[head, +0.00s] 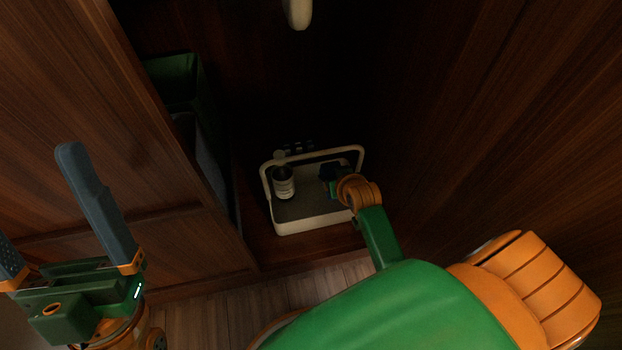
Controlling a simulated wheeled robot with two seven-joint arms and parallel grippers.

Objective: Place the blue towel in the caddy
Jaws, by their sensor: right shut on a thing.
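The caddy (312,222) is a white open tray with an arched handle and a grey inside, standing on the floor of a dark wooden cabinet. My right gripper (331,184) reaches into its right half, below the handle. It is shut on a small dark bundle (327,171), which appears to be the blue towel. Shadow and the gripper hide most of it, and I cannot tell whether it touches the caddy's floor. My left gripper (40,205) is open and empty at the lower left, well away from the caddy; one finger is partly cut off.
A white and dark cylindrical container (283,184) stands in the caddy's left half. A green bin (178,75) is at the left behind the wooden panel. A white rounded object (298,14) shows at the top. Cabinet walls close in on both sides.

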